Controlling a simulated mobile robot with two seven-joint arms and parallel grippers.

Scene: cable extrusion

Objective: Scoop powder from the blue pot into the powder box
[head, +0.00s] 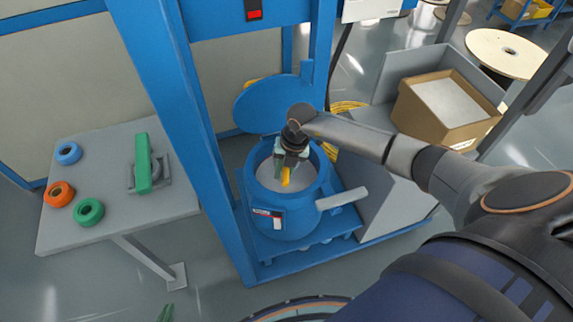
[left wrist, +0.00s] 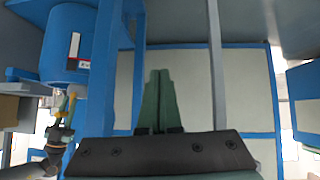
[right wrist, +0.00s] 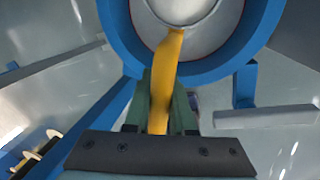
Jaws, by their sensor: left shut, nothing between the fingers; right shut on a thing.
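The blue pot (head: 283,215) stands on a blue base, its round lid (head: 272,102) swung up behind it. Pale powder (head: 268,178) shows inside. My right gripper (head: 290,165) is over the pot's mouth, shut on a yellow scoop (head: 286,177). In the right wrist view the scoop's yellow handle (right wrist: 167,75) runs from the fingers to the pot's opening; I cannot tell how much powder it carries. The powder box (head: 437,112), a brown carton with pale contents, stands to the right.
A grey side table (head: 110,225) at left holds several tape rolls (head: 60,194) and a green-topped tool (head: 143,165). A blue frame post (head: 185,130) stands between table and pot. A grey handle (head: 342,198) sticks out at the pot's right. A cable spool (head: 505,52) is behind the box.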

